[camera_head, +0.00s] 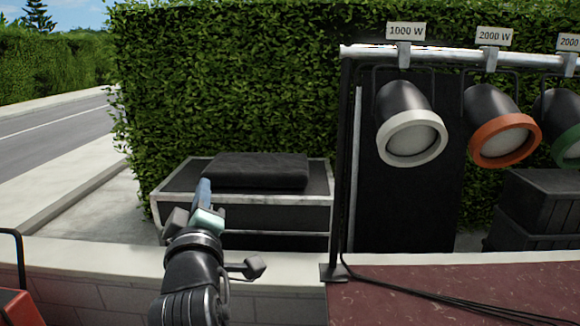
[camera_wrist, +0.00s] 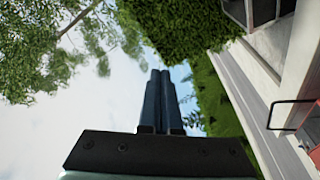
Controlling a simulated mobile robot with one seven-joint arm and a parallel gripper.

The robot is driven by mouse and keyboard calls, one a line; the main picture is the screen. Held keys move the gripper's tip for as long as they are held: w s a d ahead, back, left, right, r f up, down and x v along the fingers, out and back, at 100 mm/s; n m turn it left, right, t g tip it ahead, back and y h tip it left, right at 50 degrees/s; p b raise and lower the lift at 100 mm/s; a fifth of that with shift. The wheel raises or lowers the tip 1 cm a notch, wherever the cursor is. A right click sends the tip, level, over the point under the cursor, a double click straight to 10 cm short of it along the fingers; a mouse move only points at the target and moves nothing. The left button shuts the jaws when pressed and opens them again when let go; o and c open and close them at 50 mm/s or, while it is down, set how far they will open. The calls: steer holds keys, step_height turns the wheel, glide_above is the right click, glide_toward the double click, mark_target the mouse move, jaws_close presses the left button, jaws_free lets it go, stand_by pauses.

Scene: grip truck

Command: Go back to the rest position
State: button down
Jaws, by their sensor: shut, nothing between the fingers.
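My gripper (camera_head: 203,190) is raised in front of the black case in the head view, with its fingers pointing up. In the wrist view the two dark fingers of my gripper (camera_wrist: 158,100) lie side by side, closed together with nothing between them. Behind them the wrist view shows sky, tree branches and hedge, turned on its side.
A black case (camera_head: 270,217) with metal edges bears a folded black cloth (camera_head: 255,170). At right, lamps hang from a rail (camera_head: 450,56), including a white-rimmed lamp (camera_head: 412,130) and an orange-rimmed lamp (camera_head: 503,135). A low wall (camera_head: 100,258) runs across the front. A cable lies on the dark red surface (camera_head: 420,295).

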steer(key=s+d+r+m+t+h, duration=0.2)
steer(key=s+d+r+m+t, duration=0.2)
steer(key=s+r, duration=0.7)
steer(key=s+d+r+m+t+h, duration=0.1)
steer(key=s+d+r+m+t, duration=0.3)
steer(key=s+d+r+m, duration=0.5)
steer(key=s+d+r, duration=0.1)
steer(key=s+r, duration=0.2)
steer(key=r, duration=0.1)
steer(key=shift+h, duration=0.4)
steer(key=shift+d+r, duration=0.1)
